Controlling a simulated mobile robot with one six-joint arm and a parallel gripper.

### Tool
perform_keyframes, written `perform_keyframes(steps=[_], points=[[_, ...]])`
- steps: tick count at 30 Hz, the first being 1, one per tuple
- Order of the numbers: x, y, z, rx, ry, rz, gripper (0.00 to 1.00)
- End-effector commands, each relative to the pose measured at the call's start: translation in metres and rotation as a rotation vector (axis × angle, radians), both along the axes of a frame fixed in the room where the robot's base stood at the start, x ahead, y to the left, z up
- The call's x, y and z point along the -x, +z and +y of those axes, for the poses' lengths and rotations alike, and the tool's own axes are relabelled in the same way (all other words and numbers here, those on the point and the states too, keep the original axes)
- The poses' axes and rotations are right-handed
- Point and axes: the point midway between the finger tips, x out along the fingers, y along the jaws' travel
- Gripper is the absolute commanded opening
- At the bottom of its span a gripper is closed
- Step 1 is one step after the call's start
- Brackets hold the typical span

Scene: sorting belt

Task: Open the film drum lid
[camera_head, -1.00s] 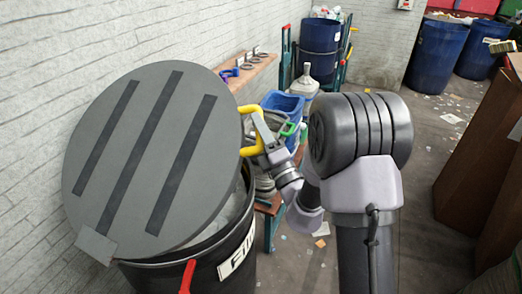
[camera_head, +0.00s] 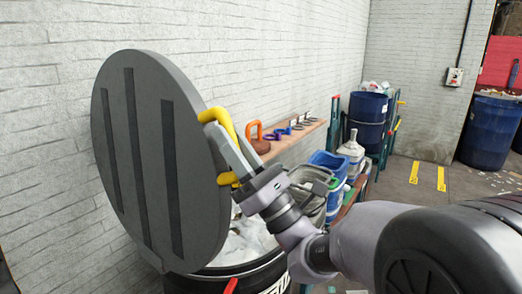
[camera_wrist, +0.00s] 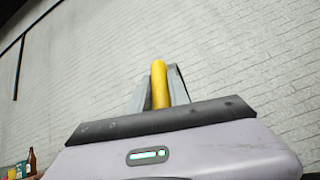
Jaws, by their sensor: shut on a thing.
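The film drum lid (camera_head: 165,160) is a grey round disc with dark stripes, tilted up steeply over the black film drum (camera_head: 225,280) at the left. White film shows inside the open drum mouth. A yellow handle (camera_head: 219,117) sits at the lid's right edge. My gripper (camera_head: 232,158) is shut on this handle. In the wrist view the yellow handle (camera_wrist: 159,84) stands between the two grey fingers. The lid's hinge area at the bottom left is mostly hidden behind the disc.
A white brick wall (camera_head: 270,50) stands close behind the lid. A wooden shelf (camera_head: 290,140) with hooks runs along it. Blue bins (camera_head: 330,168), a white jug (camera_head: 351,148) and a blue barrel (camera_head: 368,115) stand beyond the drum. Open floor lies at the right.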

Motion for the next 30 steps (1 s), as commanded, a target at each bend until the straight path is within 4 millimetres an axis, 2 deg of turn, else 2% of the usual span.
perform_keyframes(steps=[3,6,12,18,28,29,30], points=[[0.024,-0.002,0.018,0.037,0.003,-0.052,0.00],[0.040,-0.002,0.030,0.065,0.003,-0.088,0.00],[0.060,-0.003,0.044,0.100,0.001,-0.132,0.00],[0.067,-0.004,0.050,0.113,0.001,-0.147,0.00],[0.067,-0.005,0.050,0.116,0.001,-0.146,0.00],[0.067,-0.005,0.050,0.116,0.001,-0.146,0.24],[0.067,-0.005,0.050,0.115,0.001,-0.146,0.32]])
